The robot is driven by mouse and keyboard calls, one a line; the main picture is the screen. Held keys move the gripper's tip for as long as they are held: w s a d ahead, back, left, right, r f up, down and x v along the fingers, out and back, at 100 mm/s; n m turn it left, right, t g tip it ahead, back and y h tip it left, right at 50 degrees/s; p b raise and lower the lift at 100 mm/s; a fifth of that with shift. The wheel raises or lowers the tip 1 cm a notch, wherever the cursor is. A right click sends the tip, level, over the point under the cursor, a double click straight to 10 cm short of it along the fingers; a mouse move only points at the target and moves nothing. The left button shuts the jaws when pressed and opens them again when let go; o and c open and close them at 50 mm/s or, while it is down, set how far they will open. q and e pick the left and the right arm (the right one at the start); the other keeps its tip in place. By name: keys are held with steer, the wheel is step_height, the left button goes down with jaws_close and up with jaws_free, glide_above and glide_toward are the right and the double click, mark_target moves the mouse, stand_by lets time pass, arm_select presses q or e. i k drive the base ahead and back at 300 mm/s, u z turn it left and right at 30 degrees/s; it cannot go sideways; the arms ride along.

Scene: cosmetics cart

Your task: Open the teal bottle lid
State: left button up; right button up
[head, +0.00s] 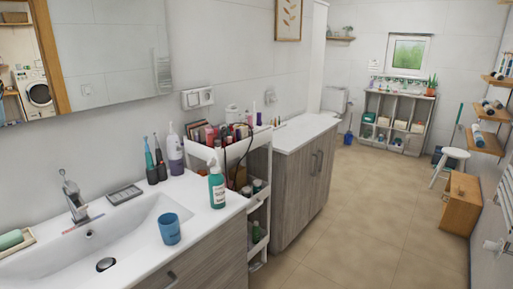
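The top is on the bottle. Nothing touches the bottle. Neither of my grippers is in view.
A purple-white bottle (175,155) and electric toothbrushes (156,161) stand behind. The white cart (199,150), full of cosmetics, is beside the counter.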

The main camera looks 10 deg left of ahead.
mark_target(212, 161)
steer(key=u, duration=0.3)
steer(key=i, duration=0.95)
steer(key=u, duration=0.7)
